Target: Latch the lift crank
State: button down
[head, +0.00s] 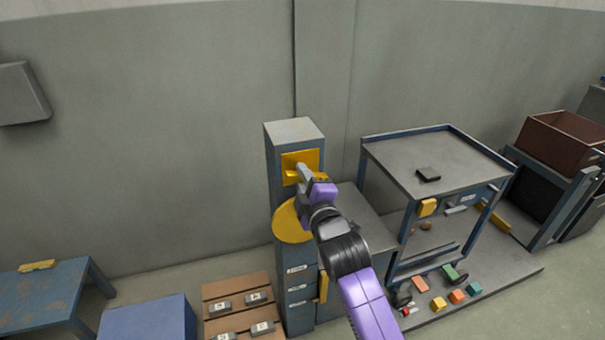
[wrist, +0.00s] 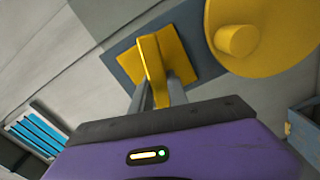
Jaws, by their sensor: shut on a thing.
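The lift crank (head: 290,225) is a yellow disc on the front of a grey-blue column (head: 295,131). In the wrist view the disc (wrist: 288,50) is at the upper right, with a round yellow knob (wrist: 236,40) sticking out. Beside it is a square yellow plate (wrist: 179,53), also seen in the head view (head: 312,157), with a raised yellow latch bar (wrist: 151,67). My gripper (wrist: 160,93) is shut on this bar, one finger on each side. In the head view my gripper (head: 305,174) is at the plate, above the disc, and partly hides both.
A wooden pallet (head: 237,313) with grey blocks lies at lower left of the column. Blue tables stand farther left. Wall is close behind.

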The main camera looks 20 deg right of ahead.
jog(key=shift+a+f+n+p, duration=0.15)
jog(key=shift+n+p, duration=0.4)
jog(key=shift+n, duration=1.05)
jog(key=c, duration=1.3)
grip_release()
jog(key=shift+s, duration=3.9)
